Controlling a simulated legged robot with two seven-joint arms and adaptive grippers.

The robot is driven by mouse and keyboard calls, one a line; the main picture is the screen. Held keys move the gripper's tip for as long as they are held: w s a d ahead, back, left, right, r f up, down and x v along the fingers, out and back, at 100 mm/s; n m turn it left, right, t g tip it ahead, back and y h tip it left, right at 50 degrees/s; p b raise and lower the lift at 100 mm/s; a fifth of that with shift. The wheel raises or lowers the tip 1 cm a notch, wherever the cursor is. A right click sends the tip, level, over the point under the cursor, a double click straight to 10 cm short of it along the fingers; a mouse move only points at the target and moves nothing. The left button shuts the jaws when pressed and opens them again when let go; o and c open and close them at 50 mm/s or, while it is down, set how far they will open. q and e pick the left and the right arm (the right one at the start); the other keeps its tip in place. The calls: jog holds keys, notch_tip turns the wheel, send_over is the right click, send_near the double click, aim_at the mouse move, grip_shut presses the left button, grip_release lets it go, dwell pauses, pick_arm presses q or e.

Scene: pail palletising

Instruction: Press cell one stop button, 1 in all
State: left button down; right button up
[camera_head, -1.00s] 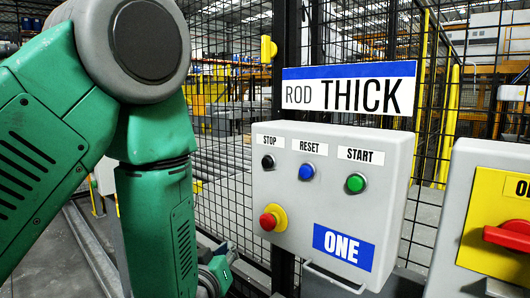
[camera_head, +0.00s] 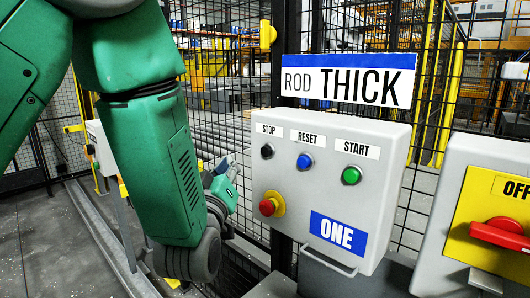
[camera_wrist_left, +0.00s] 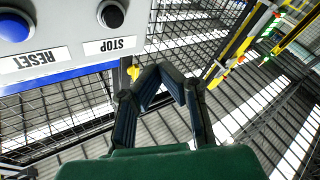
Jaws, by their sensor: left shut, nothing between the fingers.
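The grey control box marked ONE (camera_head: 325,193) hangs on the fence post. Its black button under the STOP label (camera_head: 267,151) is at the upper left of its face. This button also shows, upside down, at the upper left of the left wrist view (camera_wrist_left: 111,14). My left gripper (camera_head: 228,165) is beside the box's left side, at about the button's height in the picture, apart from the button. In the left wrist view its fingertips (camera_wrist_left: 170,68) are together, with nothing between them. My right gripper is out of view.
The box also has a blue RESET button (camera_head: 304,161), a green START button (camera_head: 351,175) and a red mushroom knob on yellow (camera_head: 271,204). A ROD THICK sign (camera_head: 348,81) is above. A box with a red OFF switch (camera_head: 497,232) stands at right. Mesh fence runs behind.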

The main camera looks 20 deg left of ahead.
aim_at(267, 151)
pick_arm(q)
jog(key=w, duration=0.2)
jog(key=w+d, duration=0.1)
jog(key=w, duration=0.2)
jog(key=w+d, duration=0.1)
jog(key=w, duration=0.1)
jog(key=shift+w+d, duration=0.15)
jog(key=shift+d, duration=0.1)
dwell(1.2)
jog(key=shift+w+d, duration=0.1)
jog(key=shift+w, duration=0.2)
jog(key=shift+w+d, duration=0.2)
jog(key=shift+w, duration=0.25)
dwell(0.7)
dwell(0.3)
jog(key=shift+s+a, duration=0.35)
jog(key=shift+s, duration=0.5)
